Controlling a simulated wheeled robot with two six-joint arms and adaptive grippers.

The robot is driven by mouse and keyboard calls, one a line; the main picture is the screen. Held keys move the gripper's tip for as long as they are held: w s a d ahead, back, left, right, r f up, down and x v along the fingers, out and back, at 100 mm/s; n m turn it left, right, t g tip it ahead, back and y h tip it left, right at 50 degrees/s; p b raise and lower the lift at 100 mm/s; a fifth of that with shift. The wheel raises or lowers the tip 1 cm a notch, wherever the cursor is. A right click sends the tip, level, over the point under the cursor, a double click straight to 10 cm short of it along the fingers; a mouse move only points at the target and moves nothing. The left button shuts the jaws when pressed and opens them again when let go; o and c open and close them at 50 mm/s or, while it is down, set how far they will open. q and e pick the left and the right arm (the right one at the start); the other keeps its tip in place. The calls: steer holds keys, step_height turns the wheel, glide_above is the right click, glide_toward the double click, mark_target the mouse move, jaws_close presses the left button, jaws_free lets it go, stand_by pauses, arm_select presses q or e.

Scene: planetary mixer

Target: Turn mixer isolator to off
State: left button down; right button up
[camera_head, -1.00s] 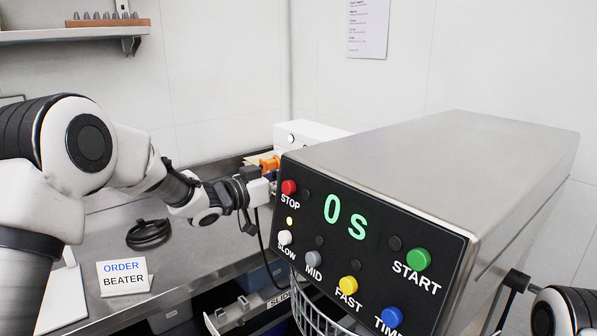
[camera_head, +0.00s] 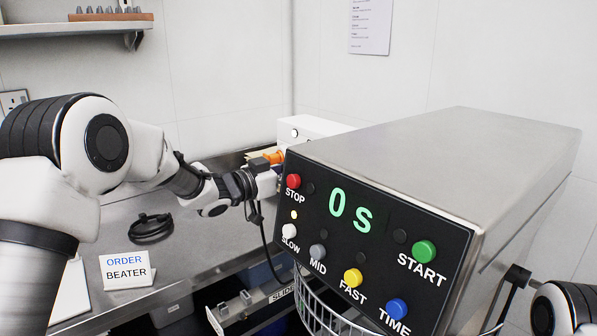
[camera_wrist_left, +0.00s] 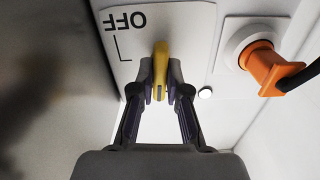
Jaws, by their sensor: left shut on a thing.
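The isolator is a white box; it stands behind the mixer in the head view (camera_head: 318,126), and its front panel fills much of the left wrist view (camera_wrist_left: 188,32). Its yellow knob (camera_wrist_left: 160,62) is between the fingers of my left gripper (camera_wrist_left: 161,84), which is shut on it. The word OFF with a mark below it is printed on the panel, upside down in this view, left of the knob. In the head view my left gripper (camera_head: 272,180) is mostly hidden behind the mixer's corner (camera_head: 440,180). My right gripper is not visible.
An orange plug (camera_wrist_left: 268,68) with a black cable sits close to the right of the knob. The mixer's display reads 0 s, with coloured buttons. A steel worktop (camera_head: 215,235) holds a coiled black cable (camera_head: 150,228) and an ORDER BEATER sign (camera_head: 127,270).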

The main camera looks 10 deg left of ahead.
arm_select(q)
steer(key=m+b, duration=0.2)
steer(key=m, duration=0.1)
steer(key=shift+r+m+b, duration=0.1)
steer(key=shift+m+b, duration=0.2)
steer(key=shift+b, duration=0.1)
